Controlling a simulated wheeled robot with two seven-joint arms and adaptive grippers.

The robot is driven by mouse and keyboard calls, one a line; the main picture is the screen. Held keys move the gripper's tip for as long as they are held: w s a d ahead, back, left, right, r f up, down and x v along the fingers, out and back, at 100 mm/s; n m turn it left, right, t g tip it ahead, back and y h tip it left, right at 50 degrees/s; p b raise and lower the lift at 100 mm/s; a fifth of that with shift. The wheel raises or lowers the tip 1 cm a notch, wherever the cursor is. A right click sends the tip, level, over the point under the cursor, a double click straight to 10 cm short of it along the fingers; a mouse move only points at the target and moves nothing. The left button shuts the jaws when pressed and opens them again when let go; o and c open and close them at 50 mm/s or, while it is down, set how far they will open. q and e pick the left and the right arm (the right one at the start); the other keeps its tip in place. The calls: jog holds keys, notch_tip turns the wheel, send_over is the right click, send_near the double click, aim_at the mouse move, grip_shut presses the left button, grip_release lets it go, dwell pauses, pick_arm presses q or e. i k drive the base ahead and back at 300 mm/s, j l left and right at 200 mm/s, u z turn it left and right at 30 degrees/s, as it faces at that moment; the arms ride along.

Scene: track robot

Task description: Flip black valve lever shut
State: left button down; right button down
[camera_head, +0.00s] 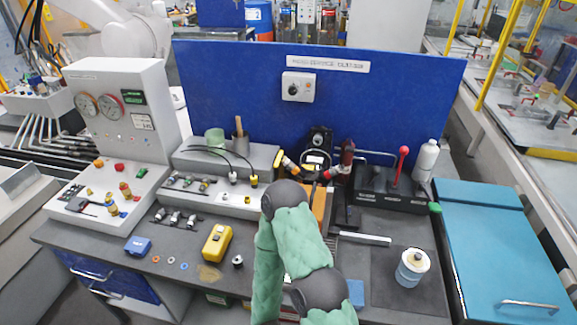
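The left control console (108,175) has a black lever-like part (80,205) lying low on its sloped front, next to several brass and red fittings. A row of small metal valves (175,217) with dark handles sits on the bench in front of the grey box. I cannot tell which of these is the black valve lever, nor whether it is open or shut. An arm of mine in green padding with black joints rises from the bottom middle and covers part of the bench. I cannot make out either gripper's fingers.
A yellow box (216,243), a blue box (138,246) and a white can (412,267) stand on the dark bench. A red-knobbed lever (401,164) and white bottle (426,160) stand at right. A blue panel (400,105) closes the back.

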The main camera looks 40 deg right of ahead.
aim_at(376, 171)
jog(key=k+z, duration=0.1)
jog(key=z, duration=0.3)
jog(key=k+z, duration=0.1)
jog(key=z, duration=0.25)
jog(key=k+l+z, duration=0.1)
jog(key=z, duration=0.3)
jog(key=j+z, duration=0.3)
jog(key=j, duration=0.4)
jog(key=j+z, duration=0.25)
jog(key=j, duration=0.45)
jog(key=i, duration=0.55)
